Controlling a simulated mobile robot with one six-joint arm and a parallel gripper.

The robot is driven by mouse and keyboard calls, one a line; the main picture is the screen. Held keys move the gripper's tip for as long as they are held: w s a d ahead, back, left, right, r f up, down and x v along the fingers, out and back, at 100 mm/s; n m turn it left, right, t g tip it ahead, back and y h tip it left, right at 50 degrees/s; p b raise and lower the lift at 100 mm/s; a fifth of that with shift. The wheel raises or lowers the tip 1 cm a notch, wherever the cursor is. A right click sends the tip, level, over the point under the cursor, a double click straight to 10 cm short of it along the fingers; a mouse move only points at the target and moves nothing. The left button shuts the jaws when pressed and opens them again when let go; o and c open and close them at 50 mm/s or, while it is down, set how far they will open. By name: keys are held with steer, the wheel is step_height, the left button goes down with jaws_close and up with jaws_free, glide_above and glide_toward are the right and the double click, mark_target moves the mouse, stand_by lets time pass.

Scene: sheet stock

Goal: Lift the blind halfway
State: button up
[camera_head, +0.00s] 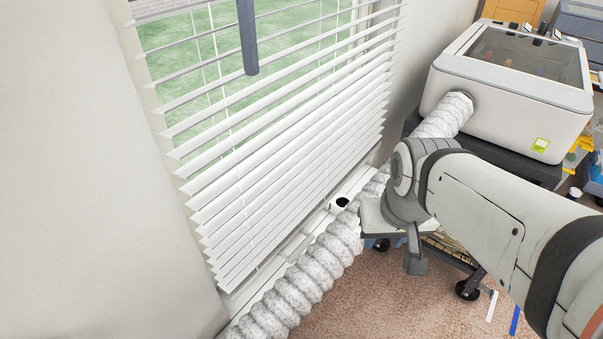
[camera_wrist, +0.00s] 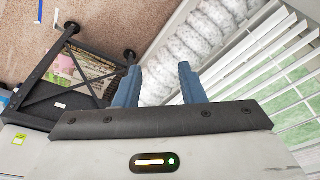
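The white slatted blind (camera_head: 285,130) hangs lowered over the window, with thin cords through its slats. Its upper slats are spaced wider than its lower ones, and its lower edge is close above the sill. Green grass shows between the slats. A slate-grey bar (camera_head: 248,38) hangs in front of the blind at the top; its upper end is out of frame. My gripper (camera_wrist: 159,67) has two blue fingers, apart with nothing between them. The blind also shows at the right of the wrist view (camera_wrist: 268,62), beside the fingers and not touching them. In the head view my arm mostly hides the gripper.
A ribbed white hose (camera_head: 315,262) runs along below the blind to a grey box-shaped machine (camera_head: 510,88) at the upper right. A black wheeled stand (camera_wrist: 80,75) is left of my fingers in the wrist view. Open carpet (camera_head: 385,305) lies in front of the hose.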

steer(key=shift+o, duration=0.5)
steer(key=shift+w, duration=0.15)
steer(key=m+g+y+b, duration=0.1)
steer(key=m+y+b, duration=0.1)
steer(key=m+b, duration=0.6)
glide_toward(302, 247)
steer(key=b+x, duration=0.1)
steer(key=x, duration=0.7)
steer(key=shift+w+a+f, duration=0.1)
steer(key=shift+w+f, duration=0.05)
steer(key=shift+f, duration=0.25)
steer(key=shift+c, duration=0.4)
jaws_close()
